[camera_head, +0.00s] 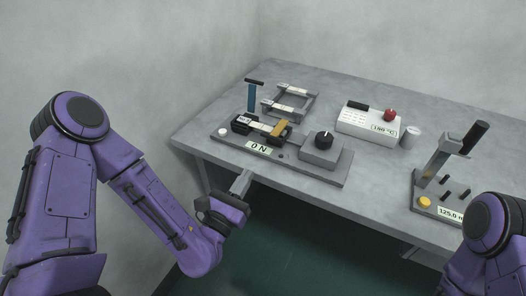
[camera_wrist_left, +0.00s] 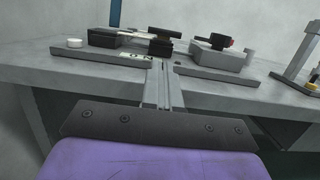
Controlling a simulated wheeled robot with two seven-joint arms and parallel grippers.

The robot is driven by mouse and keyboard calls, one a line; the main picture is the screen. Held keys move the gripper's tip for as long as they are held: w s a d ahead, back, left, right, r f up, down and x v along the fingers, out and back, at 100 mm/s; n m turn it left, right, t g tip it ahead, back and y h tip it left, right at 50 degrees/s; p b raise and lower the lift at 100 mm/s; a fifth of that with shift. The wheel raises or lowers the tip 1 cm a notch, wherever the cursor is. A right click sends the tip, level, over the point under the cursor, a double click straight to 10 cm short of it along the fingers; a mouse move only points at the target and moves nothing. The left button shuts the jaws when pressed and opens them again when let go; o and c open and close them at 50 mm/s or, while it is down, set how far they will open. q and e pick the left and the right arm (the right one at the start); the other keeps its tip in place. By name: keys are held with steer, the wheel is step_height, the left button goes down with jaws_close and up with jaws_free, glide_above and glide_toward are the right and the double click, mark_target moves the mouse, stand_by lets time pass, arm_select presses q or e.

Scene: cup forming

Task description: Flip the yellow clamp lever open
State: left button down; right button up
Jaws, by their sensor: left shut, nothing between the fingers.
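The yellow clamp lever (camera_head: 279,128) lies low over the right black block of a clamp on a grey base plate (camera_head: 330,178). The base plate carries an "ON" label (camera_head: 258,147). My left gripper (camera_head: 242,182) is shut and empty, in front of the base plate's front edge and apart from the lever. In the left wrist view its closed fingers (camera_wrist_left: 163,88) point toward the table edge, with the clamp (camera_wrist_left: 130,40) beyond them. The lever's yellow face cannot be made out there. My right gripper is not in view; only part of my right arm shows at lower right.
A black knob (camera_head: 324,139) on a grey block stands right of the clamp. Behind are a blue post (camera_head: 251,97), a grey frame (camera_head: 291,90), and a white box (camera_head: 366,123) with a red knob. A lever stand (camera_head: 433,165) is at right. The table's front edge (camera_head: 380,220) lies near.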

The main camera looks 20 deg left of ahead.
arm_select(q)
steer(key=p+x, duration=0.3)
steer(key=x, duration=0.5)
steer(key=shift+w+r, duration=0.1)
steer(key=shift+w, duration=0.25)
steer(key=shift+w+d+p, duration=0.15)
steer(key=shift+w+p, duration=0.2)
steer(key=shift+w, duration=0.3)
